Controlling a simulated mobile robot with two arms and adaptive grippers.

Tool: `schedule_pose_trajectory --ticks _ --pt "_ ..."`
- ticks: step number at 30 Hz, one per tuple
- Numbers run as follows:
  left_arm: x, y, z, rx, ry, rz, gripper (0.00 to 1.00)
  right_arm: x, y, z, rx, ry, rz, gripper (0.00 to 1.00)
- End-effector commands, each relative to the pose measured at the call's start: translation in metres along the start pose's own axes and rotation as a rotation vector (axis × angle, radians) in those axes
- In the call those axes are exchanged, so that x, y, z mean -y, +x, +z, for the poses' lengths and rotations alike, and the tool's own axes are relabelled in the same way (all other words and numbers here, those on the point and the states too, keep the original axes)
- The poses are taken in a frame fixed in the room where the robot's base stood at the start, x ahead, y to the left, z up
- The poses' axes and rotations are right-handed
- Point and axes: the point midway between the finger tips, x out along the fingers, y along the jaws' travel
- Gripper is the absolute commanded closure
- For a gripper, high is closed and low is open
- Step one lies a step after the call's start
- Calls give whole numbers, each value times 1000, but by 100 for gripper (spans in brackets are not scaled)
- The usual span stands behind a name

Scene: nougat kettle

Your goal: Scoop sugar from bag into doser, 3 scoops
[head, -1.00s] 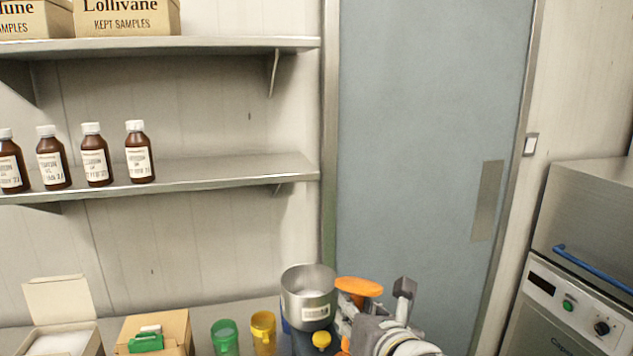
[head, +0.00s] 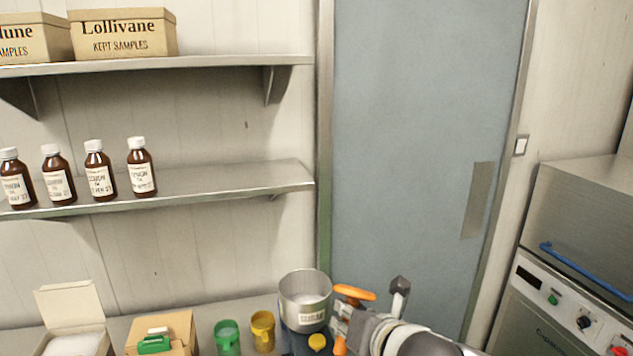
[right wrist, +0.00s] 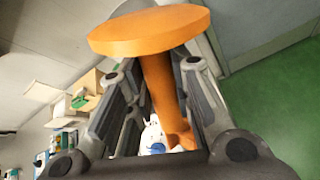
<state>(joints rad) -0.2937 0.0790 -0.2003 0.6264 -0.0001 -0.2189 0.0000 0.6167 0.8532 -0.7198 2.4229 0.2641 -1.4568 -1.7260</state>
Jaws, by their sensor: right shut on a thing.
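My right gripper (head: 345,322) is beside the right side of a metal cup on a dark blue base, probably the doser (head: 304,290). The cup is upright, with a label on its front and a pale inside. The gripper is shut on an orange tool (head: 354,292), perhaps the scoop, with a flat round end and a stem. In the right wrist view the tool's stem (right wrist: 160,85) runs between the fingers and its round end is above them. I cannot make out a scoop bowl or its load. I cannot identify the sugar bag. My left gripper is out of view.
A green cup (head: 227,338) and a yellow cup (head: 262,331) stand left of the doser. Further left are a cardboard box (head: 172,326) with a green item on it and an open box (head: 70,308). Shelves above hold brown bottles (head: 100,172). A grey door (head: 420,130) is behind.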

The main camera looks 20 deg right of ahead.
Motion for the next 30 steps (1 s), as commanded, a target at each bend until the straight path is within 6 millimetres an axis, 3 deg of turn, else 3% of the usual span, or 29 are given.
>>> schedule_pose_trajectory --ticks 1,17,19,30 --pt "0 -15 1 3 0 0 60 -2 -4 7 -20 15 -2 100" --pt "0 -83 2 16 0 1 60 -7 -10 19 -257 218 3 100" --pt "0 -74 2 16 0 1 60 -5 -7 15 -290 246 5 100" --pt "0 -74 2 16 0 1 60 -10 -13 24 -493 414 10 100"
